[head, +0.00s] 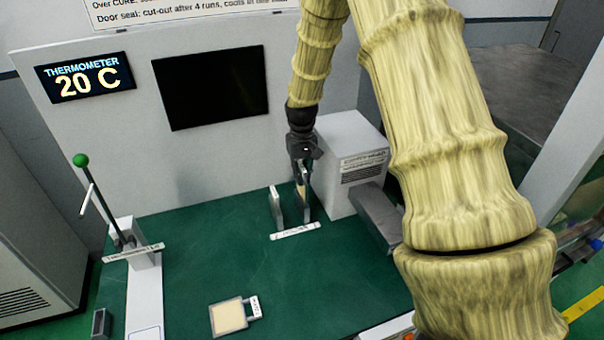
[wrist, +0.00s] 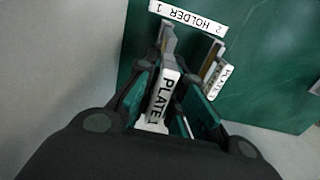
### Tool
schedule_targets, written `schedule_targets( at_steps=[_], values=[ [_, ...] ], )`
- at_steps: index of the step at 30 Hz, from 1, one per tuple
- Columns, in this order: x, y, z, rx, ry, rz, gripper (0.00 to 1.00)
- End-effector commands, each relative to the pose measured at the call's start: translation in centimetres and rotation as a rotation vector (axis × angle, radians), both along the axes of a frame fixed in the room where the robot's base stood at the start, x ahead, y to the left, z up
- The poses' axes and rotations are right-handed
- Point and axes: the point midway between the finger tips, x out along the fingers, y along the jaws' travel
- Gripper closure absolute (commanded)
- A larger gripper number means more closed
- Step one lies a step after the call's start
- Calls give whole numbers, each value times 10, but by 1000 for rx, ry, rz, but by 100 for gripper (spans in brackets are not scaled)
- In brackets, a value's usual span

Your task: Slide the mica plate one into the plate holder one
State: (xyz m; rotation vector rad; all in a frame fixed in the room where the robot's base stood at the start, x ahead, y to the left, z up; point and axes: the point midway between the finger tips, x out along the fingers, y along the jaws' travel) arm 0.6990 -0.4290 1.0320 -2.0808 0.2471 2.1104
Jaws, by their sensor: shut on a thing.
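My gripper (wrist: 160,110) is shut on the tab of mica plate one, whose white label (wrist: 162,98) reads PLATE 1 in the wrist view. In the head view my gripper (head: 303,160) points down at the holder, and the tan plate (head: 301,191) hangs on edge below it. The plate holder (head: 296,231) has two slots and a front label reading HOLDER with 1 and 2. The plate lines up with the slot at the 1 end (wrist: 167,42). How deep it sits there is hidden.
A loose tan plate with a labelled tab (head: 228,316) lies flat on the green bench (head: 200,262). A white box (head: 350,150) stands just right of the holder. A green-knobbed lever (head: 82,162) is at left.

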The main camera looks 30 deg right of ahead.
Motion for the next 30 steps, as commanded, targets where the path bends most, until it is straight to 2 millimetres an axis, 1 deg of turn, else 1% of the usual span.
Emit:
schedule_targets(
  at_steps=[30],
  values=[
    [0,0,-16,0,0,0,100]
  ],
)
